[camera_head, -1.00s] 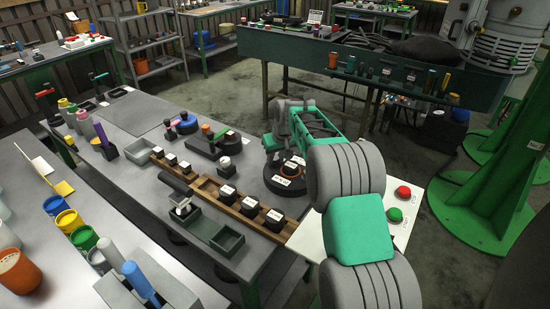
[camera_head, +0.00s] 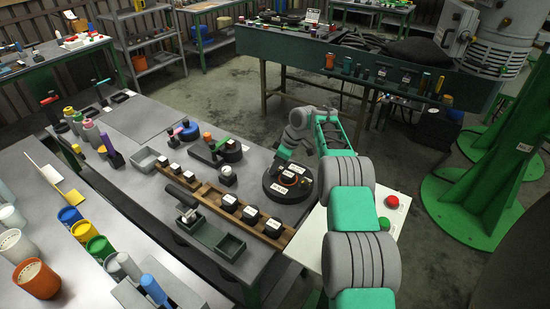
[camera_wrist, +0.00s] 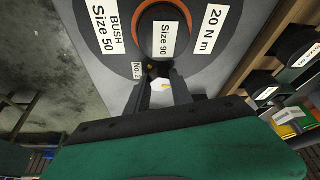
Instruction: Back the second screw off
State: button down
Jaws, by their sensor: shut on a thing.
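A round dark fixture (camera_head: 272,190) sits on the grey bench, with an orange ring (camera_wrist: 185,9) and labels for bush size 50, size 90 and 20 N m. In the wrist view my gripper (camera_wrist: 157,82) is at the fixture's near edge, beside the small "No. 2" label (camera_wrist: 137,70). Its fingers are shut on a small screw (camera_wrist: 153,70), which is mostly hidden between them. A pale hexagonal face with a yellow mark shows there. In the head view my wrist reaches the fixture's back edge, and the fingertips are hard to make out.
A wooden rack (camera_head: 205,198) with dark labelled blocks runs along the bench beside the fixture. Grey-green bins (camera_head: 229,246) stand in front of it. A white panel with a red button (camera_head: 392,202) is at the right. A dark block with knobs (camera_head: 205,153) lies behind the rack.

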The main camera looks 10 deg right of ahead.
jog(key=shift+w+n+p, duration=0.1)
jog(key=shift+n+p, duration=0.3)
jog(key=shift+p, duration=0.25)
jog(key=c, duration=1.4)
grip_release()
jog(key=p+v, duration=0.1)
jog(key=v, duration=0.7)
jog(key=shift+w, duration=0.1)
